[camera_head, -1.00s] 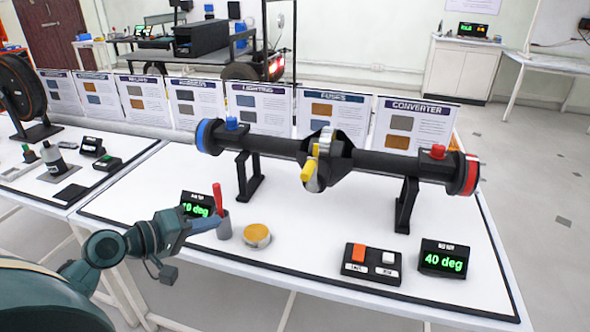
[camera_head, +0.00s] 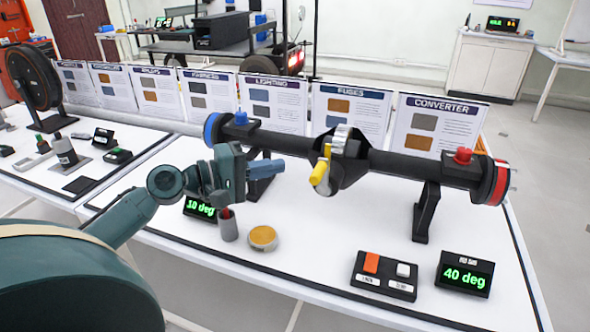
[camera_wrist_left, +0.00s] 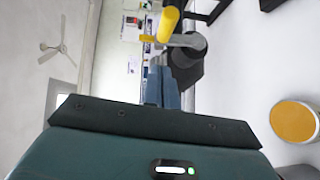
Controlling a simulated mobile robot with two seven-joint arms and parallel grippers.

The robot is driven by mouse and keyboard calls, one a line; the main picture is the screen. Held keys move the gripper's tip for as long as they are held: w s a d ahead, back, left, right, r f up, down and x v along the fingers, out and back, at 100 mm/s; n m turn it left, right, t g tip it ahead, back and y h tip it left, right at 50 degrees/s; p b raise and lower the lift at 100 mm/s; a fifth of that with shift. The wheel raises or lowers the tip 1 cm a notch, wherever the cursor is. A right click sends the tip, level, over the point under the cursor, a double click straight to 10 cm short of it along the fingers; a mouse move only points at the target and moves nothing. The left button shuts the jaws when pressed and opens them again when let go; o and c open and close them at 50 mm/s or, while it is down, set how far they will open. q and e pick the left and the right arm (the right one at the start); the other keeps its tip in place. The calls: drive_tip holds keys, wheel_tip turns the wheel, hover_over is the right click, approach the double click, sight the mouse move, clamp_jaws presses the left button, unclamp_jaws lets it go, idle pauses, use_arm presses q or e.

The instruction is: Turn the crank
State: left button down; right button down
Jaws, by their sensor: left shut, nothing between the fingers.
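The crank with a yellow handle (camera_head: 319,174) sits at the middle of the black axle (camera_head: 390,163), in front of its round housing. In the left wrist view the yellow handle (camera_wrist_left: 168,24) shows just beyond the fingertips. My left gripper (camera_head: 280,167) is shut and empty. It is raised above the table, left of the yellow handle and apart from it in the head view. Its blue-grey fingers (camera_wrist_left: 161,75) point toward the crank in the wrist view. My right gripper is not in view.
A display reading 40 deg (camera_head: 465,274) and a switch box (camera_head: 384,277) stand at the front right. A grey cup (camera_head: 228,227) and a round orange-topped tin (camera_head: 262,238) stand below my left gripper. Upright info cards, one reading CONVERTER (camera_head: 430,128), line the back.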

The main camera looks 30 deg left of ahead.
use_arm(q)
drive_tip(key=d, duration=0.1)
drive_tip(key=w+d+p, duration=0.1)
drive_tip(key=d, duration=0.1)
drive_tip(key=w+d, duration=0.1)
drive_tip(key=shift+d+f+p, duration=0.25)
drive_tip(key=shift+f+p, duration=0.05)
drive_tip(key=shift+p, duration=0.1)
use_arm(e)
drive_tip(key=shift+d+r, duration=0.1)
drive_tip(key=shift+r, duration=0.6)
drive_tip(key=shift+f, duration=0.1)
use_arm(q)
drive_tip(key=shift+w+d+r+p, duration=0.1)
drive_tip(key=shift+w+d+p, duration=0.05)
drive_tip(key=shift+d+p, duration=0.6)
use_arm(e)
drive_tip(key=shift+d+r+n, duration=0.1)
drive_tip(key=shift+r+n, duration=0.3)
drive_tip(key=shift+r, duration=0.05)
use_arm(q)
drive_tip(key=shift+a+r, duration=0.1)
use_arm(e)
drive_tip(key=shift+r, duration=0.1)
